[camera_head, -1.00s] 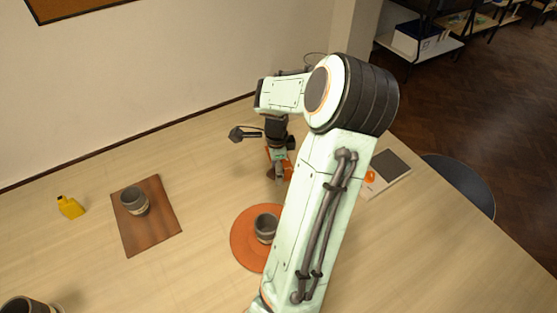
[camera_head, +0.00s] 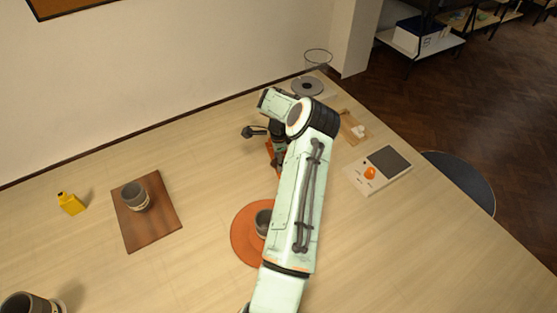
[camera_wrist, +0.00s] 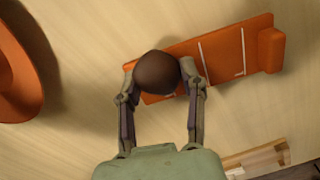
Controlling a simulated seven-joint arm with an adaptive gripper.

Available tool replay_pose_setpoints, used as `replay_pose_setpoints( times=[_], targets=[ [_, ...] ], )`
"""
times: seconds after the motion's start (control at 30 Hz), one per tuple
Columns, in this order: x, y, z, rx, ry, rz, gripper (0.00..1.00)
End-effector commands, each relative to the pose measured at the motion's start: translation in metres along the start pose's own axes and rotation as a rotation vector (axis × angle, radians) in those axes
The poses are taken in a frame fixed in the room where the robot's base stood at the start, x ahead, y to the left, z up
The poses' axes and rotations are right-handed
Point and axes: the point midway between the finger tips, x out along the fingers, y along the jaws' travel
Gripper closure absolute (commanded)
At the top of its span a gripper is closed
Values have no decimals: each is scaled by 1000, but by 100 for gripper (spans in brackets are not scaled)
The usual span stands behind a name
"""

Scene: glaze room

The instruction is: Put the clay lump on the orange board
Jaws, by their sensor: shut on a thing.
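The clay lump (camera_wrist: 157,73) is a dark brown ball in the wrist view. My gripper (camera_wrist: 160,76) is shut on it, with one finger on each side. The orange board (camera_wrist: 215,58) is a long rectangle with white lines and a raised block at its right end. The lump overlaps the board's left part in the wrist view; I cannot tell whether it touches.
A round orange mat (camera_head: 240,240) with a grey cup (camera_head: 262,222) stands in front, partly behind my arm. A brown board (camera_head: 150,232) with a cup (camera_head: 134,196) and a yellow bottle (camera_head: 70,204) are left. A scale (camera_head: 385,163) is right; a grey disc (camera_head: 307,86) is behind.

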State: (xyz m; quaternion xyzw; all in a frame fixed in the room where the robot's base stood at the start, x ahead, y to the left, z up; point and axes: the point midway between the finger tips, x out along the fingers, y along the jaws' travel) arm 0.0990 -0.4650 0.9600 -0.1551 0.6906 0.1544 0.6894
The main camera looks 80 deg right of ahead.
Motion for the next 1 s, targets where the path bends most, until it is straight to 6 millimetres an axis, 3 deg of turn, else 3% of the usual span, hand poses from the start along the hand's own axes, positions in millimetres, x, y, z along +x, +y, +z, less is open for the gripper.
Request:
replay_pose_setpoints(
  times=[0.27,0.3,0.37,0.73,0.87,1.0],
  targets=[
    [2,0,0,-1,0,-1,96],
    [2,0,0,-1,0,-1,51],
    [2,0,0,-1,0,-1,34],
    [-3,0,0,0,0,-2,34],
    [-22,-1,-1,-1,3,-5,34],
    [-55,-1,0,-2,3,-5,34]
  ],
)
